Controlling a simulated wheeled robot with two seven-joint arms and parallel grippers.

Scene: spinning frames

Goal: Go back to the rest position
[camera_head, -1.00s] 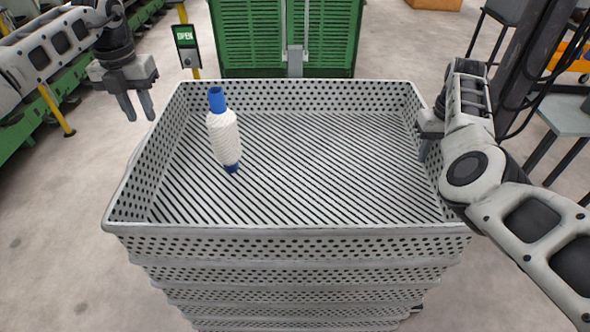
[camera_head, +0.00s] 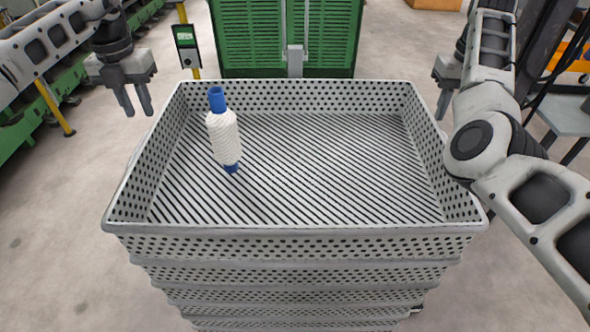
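My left gripper (camera_head: 133,101) hangs outside the crate, beyond its far left corner. Its two fingers point down and are apart, with nothing between them. My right gripper (camera_head: 442,104) is outside the crate's right wall, near the far right corner. Only part of it shows past my arm, so its opening cannot be judged. A white bobbin (camera_head: 224,138) with blue ends stands slightly tilted in the left part of the crate, apart from both grippers.
The large grey perforated crate (camera_head: 300,229) fills the middle, and most of its floor is bare. A green cabinet (camera_head: 250,38) stands behind it. A grey table (camera_head: 565,125) is at the right.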

